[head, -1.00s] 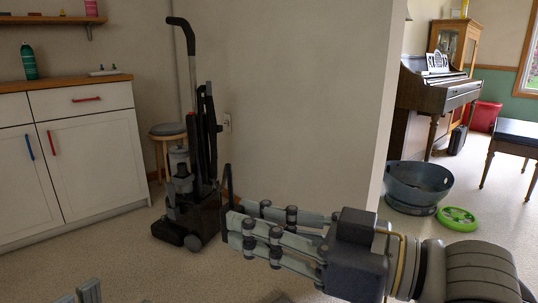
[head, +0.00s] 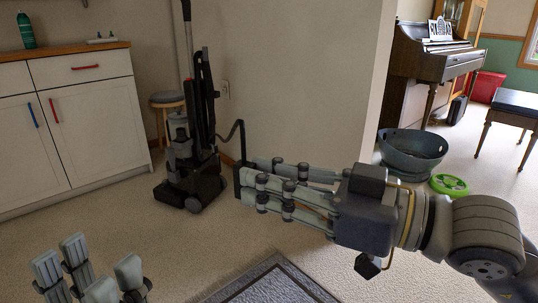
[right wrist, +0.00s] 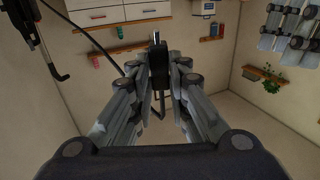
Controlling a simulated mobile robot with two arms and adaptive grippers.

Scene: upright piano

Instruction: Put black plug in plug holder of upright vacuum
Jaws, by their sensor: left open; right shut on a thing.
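The upright vacuum (head: 190,150) is black and grey and stands upright against the wall, right of the white cabinet. It shows partly at the left edge of the right wrist view. I cannot make out its plug holder. The black plug (head: 239,182) is at the tips of my right gripper (head: 246,182). That gripper is shut on it, right of the vacuum and apart from it in the picture. The plug also shows between the fingers in the right wrist view (right wrist: 159,66), with a black cord running from it. My left gripper (head: 88,262) is open and empty, low at the left.
A wall socket (head: 225,90) is behind the cord. A round stool (head: 166,100) stands behind the vacuum, and the white cabinet (head: 95,125) is left. A grey mat (head: 275,283) lies on the floor.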

